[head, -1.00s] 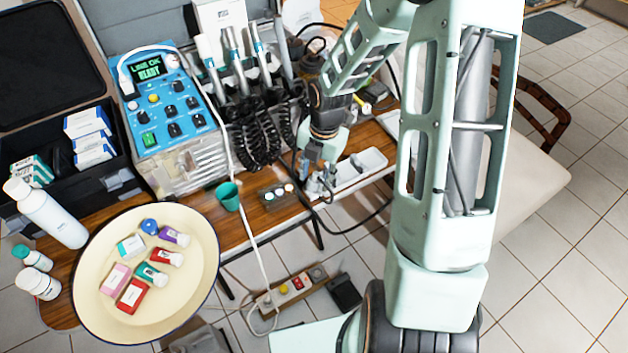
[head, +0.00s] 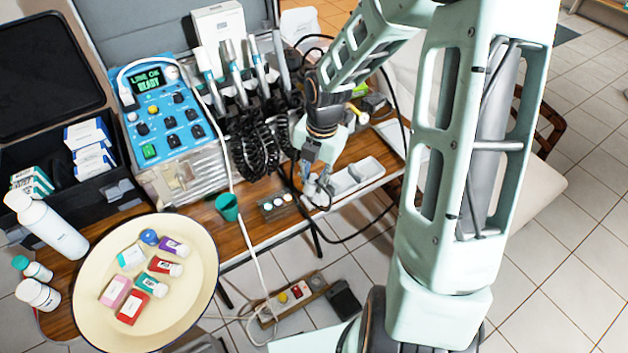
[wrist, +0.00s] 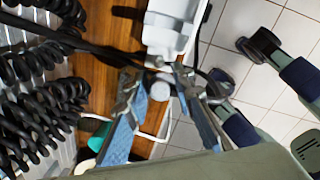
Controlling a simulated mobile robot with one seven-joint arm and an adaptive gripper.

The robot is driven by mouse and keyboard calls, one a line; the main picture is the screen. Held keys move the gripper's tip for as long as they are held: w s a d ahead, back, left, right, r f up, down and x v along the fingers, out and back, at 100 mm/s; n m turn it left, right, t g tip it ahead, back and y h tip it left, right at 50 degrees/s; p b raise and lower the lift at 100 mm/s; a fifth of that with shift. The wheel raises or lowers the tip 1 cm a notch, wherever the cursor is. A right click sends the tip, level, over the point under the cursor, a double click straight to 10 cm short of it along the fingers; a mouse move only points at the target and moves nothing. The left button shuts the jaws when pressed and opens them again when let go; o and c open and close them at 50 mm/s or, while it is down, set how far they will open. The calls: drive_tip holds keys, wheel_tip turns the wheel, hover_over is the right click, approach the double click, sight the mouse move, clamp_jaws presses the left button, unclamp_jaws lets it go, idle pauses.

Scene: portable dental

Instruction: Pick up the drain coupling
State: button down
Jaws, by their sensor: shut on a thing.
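My gripper (head: 318,186) is at the front right of the wooden table, beside a white tray. In the wrist view its two blue-padded fingers (wrist: 160,92) are spread a little, with a small pale grey-white round piece (wrist: 163,90) between their tips. That piece appears to be the drain coupling, and the fingers are shut on it. The fingers and wrist hide most of it in the head view, so its full shape cannot be told. Whether it touches the table cannot be told.
The white tray (head: 358,174) lies right of my gripper. A small black block with round buttons (head: 277,207) and a green cup (head: 228,207) stand to its left. Black coiled hoses (head: 258,150) hang close behind. A cream basin (head: 195,290) with small boxes stands front left.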

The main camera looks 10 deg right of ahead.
drive_tip(key=s+a+r+p, duration=0.3)
drive_tip(key=s+r, duration=0.5)
drive_tip(key=s, duration=0.3)
drive_tip(key=shift+s+a+p, duration=0.4)
drive_tip(key=shift+a, duration=0.15)
